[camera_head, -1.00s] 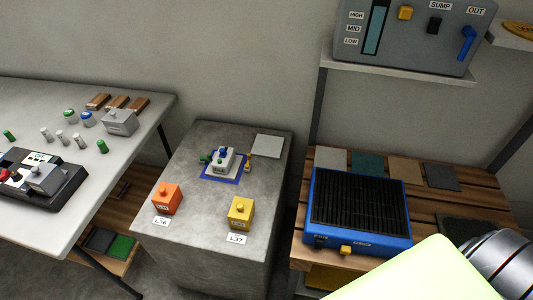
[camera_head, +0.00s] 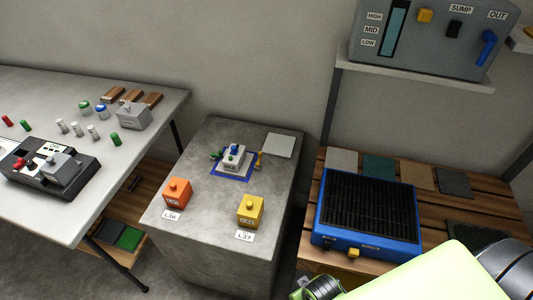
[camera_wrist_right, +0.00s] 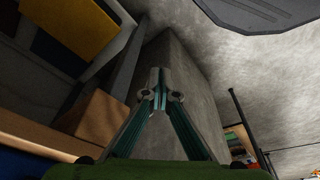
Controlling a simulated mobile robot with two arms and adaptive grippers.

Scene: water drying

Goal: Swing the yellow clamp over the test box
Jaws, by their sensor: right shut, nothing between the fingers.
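The test box (camera_head: 234,158), small and pale with blue and green parts on top, sits within a blue square outline on the grey concrete block (camera_head: 200,243). The yellow clamp (camera_head: 259,160) stands upright just right of the box, apart from its top. The clamp is small here, and its details are hard to tell. My right gripper (camera_wrist_right: 160,82) is shut and empty in the right wrist view, away from the box and clamp, neither of which I can make out there. In the head view my right arm shows at the lower right. My left gripper is not in view.
An orange block (camera_head: 177,192) labelled L36 and a yellow block (camera_head: 250,210) labelled L37 stand in front of the box. A grey plate (camera_head: 278,146) lies behind right. A blue-framed grille unit (camera_head: 367,245) is on the right slatted bench. A table (camera_head: 60,85) stands left.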

